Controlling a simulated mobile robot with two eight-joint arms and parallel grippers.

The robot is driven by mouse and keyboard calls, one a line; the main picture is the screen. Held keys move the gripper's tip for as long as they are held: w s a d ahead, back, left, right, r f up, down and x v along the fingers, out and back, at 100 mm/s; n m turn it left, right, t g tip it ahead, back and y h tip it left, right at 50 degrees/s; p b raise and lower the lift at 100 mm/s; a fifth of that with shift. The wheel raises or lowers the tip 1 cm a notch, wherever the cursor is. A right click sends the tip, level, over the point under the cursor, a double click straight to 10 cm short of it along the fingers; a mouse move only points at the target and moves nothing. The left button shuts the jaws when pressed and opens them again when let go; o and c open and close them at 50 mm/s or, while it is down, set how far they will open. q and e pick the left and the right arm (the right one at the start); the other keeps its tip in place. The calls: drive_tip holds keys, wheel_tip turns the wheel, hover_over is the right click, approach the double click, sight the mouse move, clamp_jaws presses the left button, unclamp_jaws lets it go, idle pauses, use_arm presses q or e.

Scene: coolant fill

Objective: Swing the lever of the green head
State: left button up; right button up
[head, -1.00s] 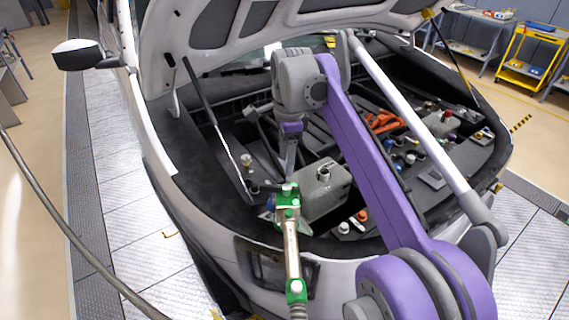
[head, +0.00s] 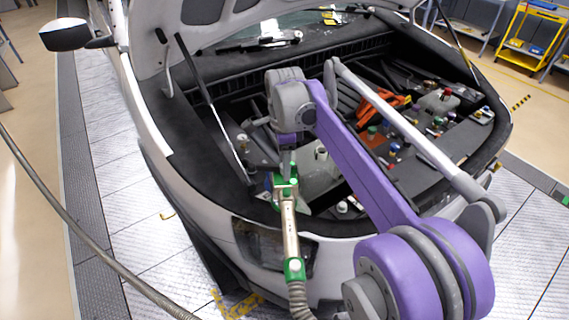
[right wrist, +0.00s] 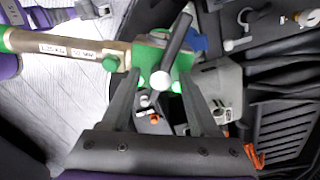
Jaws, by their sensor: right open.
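The green head (head: 285,188) sits at the top of a metal filler tube with a hose, at the car's front edge. In the right wrist view the green head (right wrist: 160,62) lies just beyond my fingers, with a dark bar-shaped lever (right wrist: 176,48) standing out from it at a slant. My right gripper (right wrist: 163,82) is open, its two fingers on either side of the lever's lower end; I cannot tell whether they touch anything. In the head view my right gripper is directly above the green head, its fingers partly hidden by the wrist. My left gripper is not in view.
A grey box-like reservoir (head: 322,172) stands right beside the green head. An orange part (head: 378,106) and several small caps lie farther right in the engine bay. The raised hood (head: 240,22) hangs above, held by a prop strut (head: 208,100). A hose (head: 70,230) crosses at left.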

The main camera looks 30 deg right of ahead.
drive_tip(key=shift+f, duration=0.1)
clamp_jaws()
idle(1.4)
